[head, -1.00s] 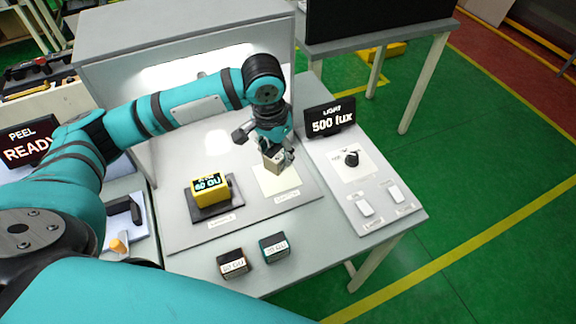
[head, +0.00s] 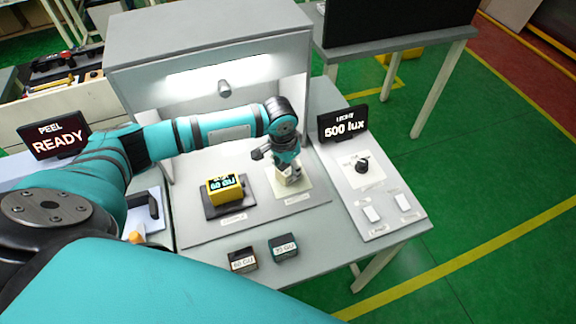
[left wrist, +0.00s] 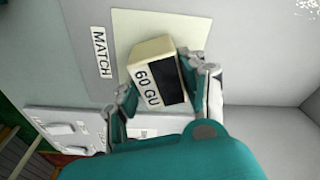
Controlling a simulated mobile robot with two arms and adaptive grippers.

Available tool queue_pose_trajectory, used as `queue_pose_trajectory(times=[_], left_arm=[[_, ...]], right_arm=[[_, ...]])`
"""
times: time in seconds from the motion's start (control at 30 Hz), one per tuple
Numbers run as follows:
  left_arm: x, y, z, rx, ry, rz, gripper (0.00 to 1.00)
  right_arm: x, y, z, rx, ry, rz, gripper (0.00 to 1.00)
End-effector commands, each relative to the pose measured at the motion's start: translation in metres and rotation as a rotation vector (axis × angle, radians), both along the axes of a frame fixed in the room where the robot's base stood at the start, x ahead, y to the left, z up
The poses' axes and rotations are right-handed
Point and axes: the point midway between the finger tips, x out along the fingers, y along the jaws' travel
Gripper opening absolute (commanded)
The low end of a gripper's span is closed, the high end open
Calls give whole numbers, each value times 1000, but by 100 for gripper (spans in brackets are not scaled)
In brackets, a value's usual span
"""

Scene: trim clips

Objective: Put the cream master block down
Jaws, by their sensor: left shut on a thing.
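My left gripper (head: 287,174) is shut on the cream master block (head: 292,180), at the pale cream pad on the right of the grey board. In the left wrist view the block (left wrist: 150,62) shows a "60 GU" label and a dark face, turned slightly against the pad. The gripper's fingers (left wrist: 158,86) are on either side of it. The pad (left wrist: 135,22) spreads around the block, beside a "MATCH" label (left wrist: 102,52). I cannot tell whether the block touches the pad. My right gripper is not in view.
A yellow gloss meter (head: 224,190) sits on a dark plate left of the pad. Two small blocks, a dark one (head: 242,260) and a teal one (head: 283,247), stand at the front. A "500 lux" display (head: 343,124) and knob panel (head: 378,207) are at the right.

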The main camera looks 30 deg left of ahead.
Motion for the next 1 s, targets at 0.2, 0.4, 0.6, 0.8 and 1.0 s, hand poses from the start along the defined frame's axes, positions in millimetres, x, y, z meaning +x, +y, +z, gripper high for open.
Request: queue_pose_trajectory(times=[0.2,0.4,0.6,0.8,1.0], left_arm=[[0,0,-6,1,-1,0,7],[0,0,-8,0,0,1,7],[0,0,-8,0,0,1,66],[0,0,-8,0,0,1,66],[0,0,1,-1,-3,0,66]], right_arm=[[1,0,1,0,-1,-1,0],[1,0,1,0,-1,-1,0],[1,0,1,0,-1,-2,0],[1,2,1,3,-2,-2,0],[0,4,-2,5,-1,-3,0]])
